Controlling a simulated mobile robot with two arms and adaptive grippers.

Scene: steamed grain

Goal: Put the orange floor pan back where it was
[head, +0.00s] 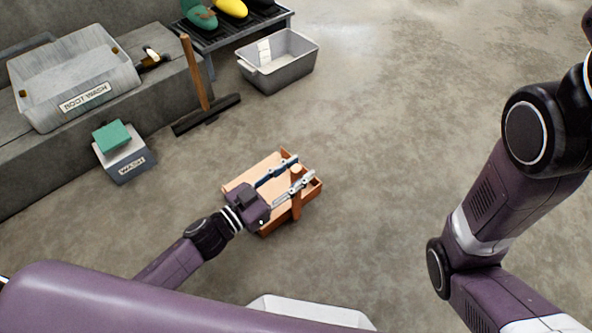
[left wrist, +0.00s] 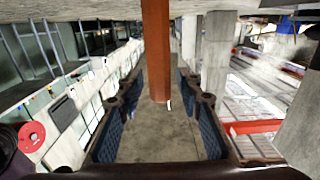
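The orange floor pan (head: 255,176) is a shallow, square tray lying on the concrete floor near the middle of the head view. An upright orange-brown post (head: 296,209) with a pale top rises at its right side. My left gripper (head: 299,170) reaches over the pan from the lower left. Its two fingers are spread, one on each side of the post's top. In the left wrist view the post (left wrist: 156,50) hangs between the fingers with a gap on both sides. My right arm crosses the right of the head view, and its gripper is out of frame.
A grey bin (head: 279,83) stands at the back near a boot rack (head: 222,42). Floor right of the pan is clear.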

